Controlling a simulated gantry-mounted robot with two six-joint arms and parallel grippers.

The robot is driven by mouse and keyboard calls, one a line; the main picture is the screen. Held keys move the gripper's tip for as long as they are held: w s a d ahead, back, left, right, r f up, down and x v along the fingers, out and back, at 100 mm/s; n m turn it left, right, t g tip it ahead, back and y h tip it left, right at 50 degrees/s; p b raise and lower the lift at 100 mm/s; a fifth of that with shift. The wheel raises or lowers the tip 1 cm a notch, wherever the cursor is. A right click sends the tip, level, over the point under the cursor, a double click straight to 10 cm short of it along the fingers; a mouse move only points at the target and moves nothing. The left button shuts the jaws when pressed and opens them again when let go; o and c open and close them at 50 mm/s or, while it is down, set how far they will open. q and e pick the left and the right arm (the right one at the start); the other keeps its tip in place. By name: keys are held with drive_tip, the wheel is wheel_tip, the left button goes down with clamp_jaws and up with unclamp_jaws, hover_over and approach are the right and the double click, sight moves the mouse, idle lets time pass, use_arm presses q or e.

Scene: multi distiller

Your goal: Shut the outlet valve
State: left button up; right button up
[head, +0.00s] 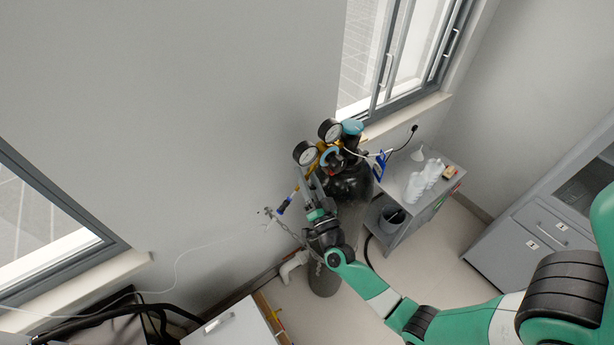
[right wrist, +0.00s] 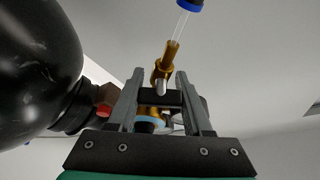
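The dark gas cylinder (head: 347,190) stands against the wall and carries a brass regulator with two round gauges (head: 306,153). My right gripper (head: 307,178) is at the regulator's outlet side, below the gauges. In the right wrist view its two fingers (right wrist: 160,92) stand apart on either side of a brass outlet fitting (right wrist: 163,70) and a short black bar (right wrist: 160,98) that spans most of the gap. I cannot tell whether the fingers touch the bar. The outlet valve's handle is not clearly made out. My left gripper is out of view.
The large black cylinder (right wrist: 35,60) is close beside the gripper in the right wrist view. A grey side table (head: 425,205) with white bottles (head: 416,186) stands right of the cylinder.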

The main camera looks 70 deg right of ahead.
clamp_jaws()
drive_tip(key=shift+r+m+g+p, duration=0.2)
drive_tip(key=shift+m+g+p, duration=0.2)
drive_tip(key=shift+m+p, duration=0.6)
drive_tip(key=shift+f+m, duration=0.2)
drive_tip(key=shift+m, duration=0.1)
drive_tip(key=shift+d+f+h, duration=0.1)
drive_tip(key=shift+h, duration=0.2)
drive_tip(key=o, duration=0.8)
unclamp_jaws()
drive_tip(key=shift+o, duration=0.2)
